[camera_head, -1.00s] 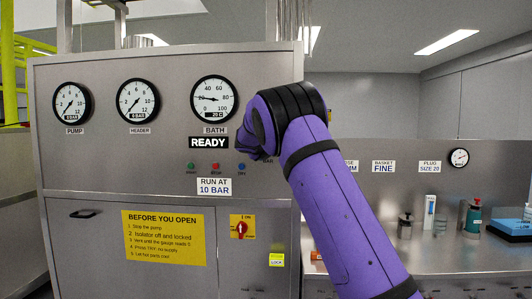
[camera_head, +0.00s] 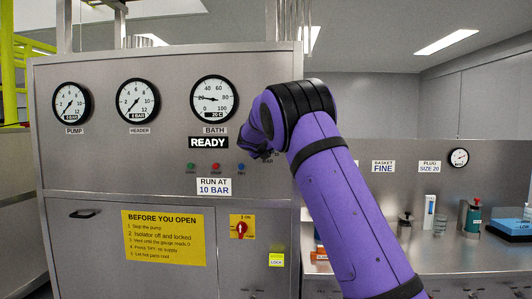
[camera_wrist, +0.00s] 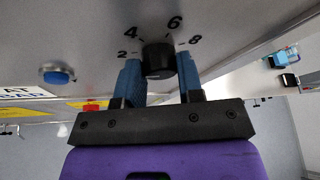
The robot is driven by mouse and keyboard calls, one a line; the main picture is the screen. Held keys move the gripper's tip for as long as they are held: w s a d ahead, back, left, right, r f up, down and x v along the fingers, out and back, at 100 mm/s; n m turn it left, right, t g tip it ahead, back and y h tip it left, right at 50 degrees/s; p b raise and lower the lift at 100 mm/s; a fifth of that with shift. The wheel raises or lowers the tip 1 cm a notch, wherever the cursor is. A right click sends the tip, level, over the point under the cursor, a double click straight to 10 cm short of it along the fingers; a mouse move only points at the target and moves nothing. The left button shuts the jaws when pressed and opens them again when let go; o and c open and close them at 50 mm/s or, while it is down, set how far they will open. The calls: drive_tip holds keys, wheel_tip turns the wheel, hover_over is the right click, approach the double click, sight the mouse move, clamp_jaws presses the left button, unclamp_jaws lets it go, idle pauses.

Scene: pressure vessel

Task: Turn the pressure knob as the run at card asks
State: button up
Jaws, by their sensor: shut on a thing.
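The black pressure knob (camera_wrist: 158,62) sits on the steel panel in the wrist view, with 2, 4, 6 and 8 readable around it. My gripper (camera_wrist: 158,68) is shut on the knob, one blue finger on each side. I cannot make out the knob's pointer. In the head view my gripper (camera_head: 264,153) is at the panel's right side, and it and my arm mostly hide the knob and its scale. The run at card (camera_head: 214,187) reads "RUN AT 10 BAR". The pump gauge (camera_head: 71,103) and header gauge (camera_head: 138,101) hang at upper left.
Green, red and blue buttons sit left of the knob; the blue button (camera_wrist: 57,74) is closest. A READY display (camera_head: 208,142) is above them. The isolator switch (camera_head: 242,228) and yellow notice (camera_head: 163,238) are below. A bench (camera_head: 450,255) with bottles stands right.

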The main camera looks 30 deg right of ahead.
drive_tip(key=shift+s+d+f+n+t+h, duration=0.2)
drive_tip(key=shift+n+t, duration=1.45)
drive_tip(key=shift+n, duration=3.8)
drive_tip(key=shift+w+a+f+n+t+h, duration=0.1)
drive_tip(key=shift+f+n+t+h, duration=0.25)
drive_tip(key=shift+n+t, duration=3.2)
drive_tip(key=shift+s+d+f+n+g+h, duration=0.1)
drive_tip(key=shift+f+n+g+h, duration=0.15)
drive_tip(key=shift+n, duration=7.05)
drive_tip(key=o, duration=0.9)
drive_tip(key=shift+r, duration=0.1)
